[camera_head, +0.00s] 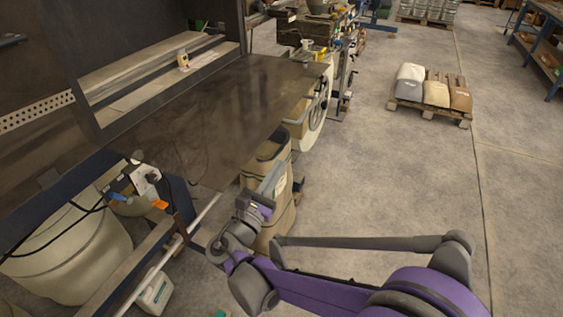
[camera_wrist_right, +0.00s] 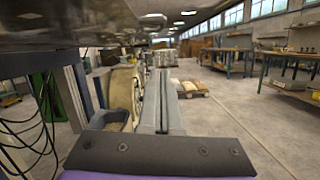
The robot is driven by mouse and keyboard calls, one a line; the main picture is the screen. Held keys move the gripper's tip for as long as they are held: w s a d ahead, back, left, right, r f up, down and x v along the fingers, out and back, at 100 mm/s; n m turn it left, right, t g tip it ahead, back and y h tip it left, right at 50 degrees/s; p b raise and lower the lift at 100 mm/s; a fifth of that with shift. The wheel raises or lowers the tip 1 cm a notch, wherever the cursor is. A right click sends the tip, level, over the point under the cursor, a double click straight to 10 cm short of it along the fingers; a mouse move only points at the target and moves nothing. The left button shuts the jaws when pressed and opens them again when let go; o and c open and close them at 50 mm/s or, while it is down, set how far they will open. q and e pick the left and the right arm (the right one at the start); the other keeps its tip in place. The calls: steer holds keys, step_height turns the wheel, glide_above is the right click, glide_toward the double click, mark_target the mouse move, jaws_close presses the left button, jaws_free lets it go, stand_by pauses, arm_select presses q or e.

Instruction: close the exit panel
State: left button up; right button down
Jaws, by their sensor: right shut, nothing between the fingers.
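The exit panel (camera_head: 215,112) appears to be the wide, dark, smooth plate that lies about flat, open, in front of the machine's opening. In the right wrist view its dark underside (camera_wrist_right: 70,25) fills the top left. My right gripper (camera_head: 276,168) is shut and empty. It is beside the panel's near right edge and looks lower than the plate; I cannot tell whether they touch. Its closed fingers (camera_wrist_right: 161,85) point forward in the right wrist view, under and to the right of the panel. My left gripper is not in view.
Beige bins (camera_head: 272,215) stand below the panel's right edge, close to my right gripper. A small bottle (camera_head: 183,60) stands in the machine's opening. Cables and a large pale drum (camera_head: 75,255) are under the left side. A pallet with sacks (camera_head: 432,95) is far right; the floor between is free.

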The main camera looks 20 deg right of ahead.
steer(key=w+d+r, duration=0.4)
steer(key=d+r, duration=0.1)
steer(key=d, duration=0.1)
steer(key=shift+w+d+r+p, duration=0.3)
steer(key=shift+d+r+p, duration=0.05)
steer(key=shift+r+p, duration=0.1)
